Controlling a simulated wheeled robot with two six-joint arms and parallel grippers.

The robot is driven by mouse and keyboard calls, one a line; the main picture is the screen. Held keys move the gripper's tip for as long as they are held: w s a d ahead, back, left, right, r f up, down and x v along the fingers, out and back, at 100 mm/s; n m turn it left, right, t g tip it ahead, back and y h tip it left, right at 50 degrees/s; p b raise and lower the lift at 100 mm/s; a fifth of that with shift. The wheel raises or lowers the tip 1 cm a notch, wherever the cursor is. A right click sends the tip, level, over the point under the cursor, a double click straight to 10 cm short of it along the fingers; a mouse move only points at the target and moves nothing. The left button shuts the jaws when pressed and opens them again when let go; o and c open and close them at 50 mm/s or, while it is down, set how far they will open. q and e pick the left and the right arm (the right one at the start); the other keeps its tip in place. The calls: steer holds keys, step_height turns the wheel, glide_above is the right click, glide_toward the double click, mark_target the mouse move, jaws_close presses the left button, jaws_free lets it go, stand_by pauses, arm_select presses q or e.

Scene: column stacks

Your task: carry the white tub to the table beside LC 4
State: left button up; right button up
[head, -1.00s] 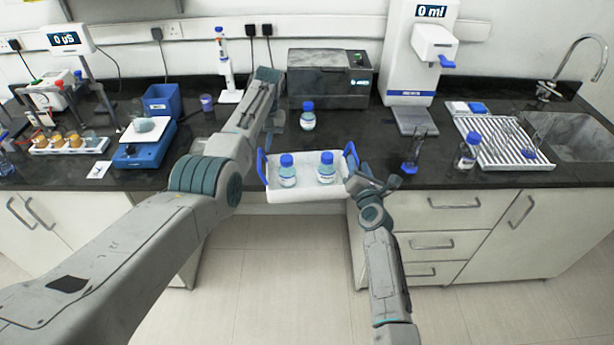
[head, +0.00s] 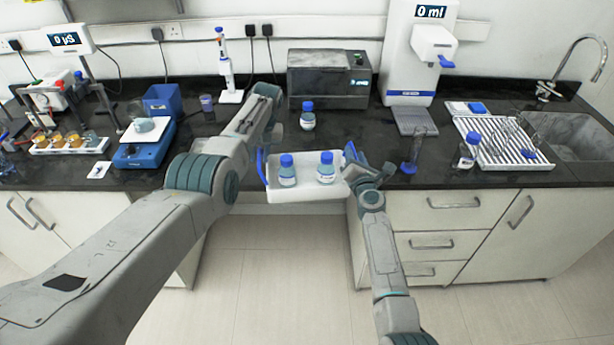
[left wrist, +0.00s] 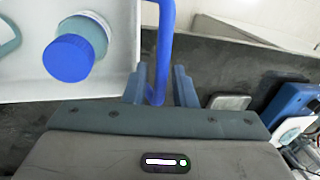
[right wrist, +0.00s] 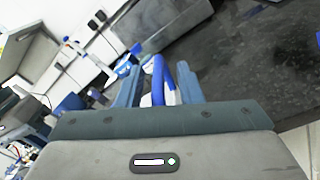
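The white tub (head: 318,191) is in the middle of the head view at the counter's front edge, with blue handles at its two ends and two blue-capped bottles (head: 287,171) (head: 325,168) in it. I cannot tell whether it rests on the counter. My left gripper (left wrist: 160,82) has its fingers on either side of one blue handle (left wrist: 164,35), apart. My right gripper (right wrist: 158,80) has its fingers on either side of the other handle (right wrist: 158,72), with gaps showing. No LC 4 label is readable.
A blue-capped bottle (head: 307,117) stands behind the tub, before a grey box device (head: 328,80). A blue balance (head: 143,150) is left. Floor in front is clear.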

arm_select(q)
steer(key=c, duration=0.3)
arm_select(e)
steer(key=c, duration=0.3)
arm_select(q)
jaws_close()
arm_select(e)
jaws_close()
arm_select(q)
steer(key=shift+w+r, duration=0.1)
arm_select(e)
steer(key=shift+r, duration=0.15)
